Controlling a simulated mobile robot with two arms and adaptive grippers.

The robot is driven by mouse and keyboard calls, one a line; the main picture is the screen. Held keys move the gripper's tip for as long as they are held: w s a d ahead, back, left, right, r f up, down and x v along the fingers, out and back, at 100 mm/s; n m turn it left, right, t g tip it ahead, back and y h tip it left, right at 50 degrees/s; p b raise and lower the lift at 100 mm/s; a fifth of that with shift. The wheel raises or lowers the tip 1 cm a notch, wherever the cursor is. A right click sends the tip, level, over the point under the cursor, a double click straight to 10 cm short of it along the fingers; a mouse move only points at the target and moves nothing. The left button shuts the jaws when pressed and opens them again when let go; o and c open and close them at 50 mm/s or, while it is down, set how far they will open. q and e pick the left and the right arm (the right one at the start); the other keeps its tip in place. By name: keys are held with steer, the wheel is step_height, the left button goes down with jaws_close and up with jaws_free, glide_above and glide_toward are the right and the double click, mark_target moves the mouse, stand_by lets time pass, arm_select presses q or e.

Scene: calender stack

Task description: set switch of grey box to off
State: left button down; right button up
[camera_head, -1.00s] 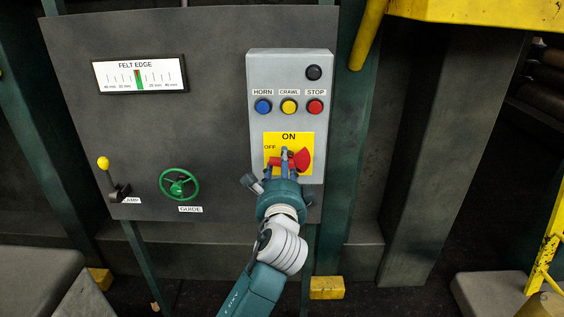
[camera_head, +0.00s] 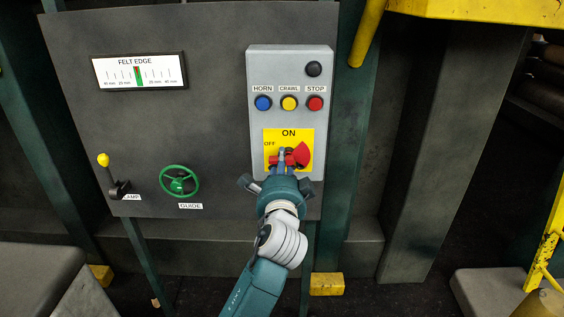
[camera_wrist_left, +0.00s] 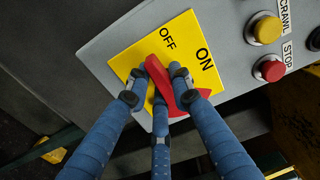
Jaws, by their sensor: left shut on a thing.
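The grey box (camera_head: 254,120) is fixed on the dark panel, with a yellow plate (camera_head: 308,135) at its lower end. The plate reads ON at the top and OFF at the left. The red switch (camera_head: 303,155) sits on this plate, its handle lying roughly sideways with the narrow end toward the OFF side. My left gripper (camera_head: 281,158) is shut on the red switch handle. In the left wrist view the red handle (camera_wrist_left: 164,75) lies between the blue fingers (camera_wrist_left: 158,88). The fingers partly hide the switch. My right gripper is not in view.
Blue, yellow and red buttons (camera_head: 289,103) and a black knob (camera_head: 314,69) sit above the plate. A green handwheel (camera_head: 179,182) and a yellow-tipped lever (camera_head: 104,160) are at left on the panel. A yellow beam (camera_head: 480,10) hangs at upper right.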

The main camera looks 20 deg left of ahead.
arm_select(q)
steer(key=c, duration=1.5)
jaws_free()
steer(key=shift+c, duration=0.2)
steer(key=v, duration=1.2)
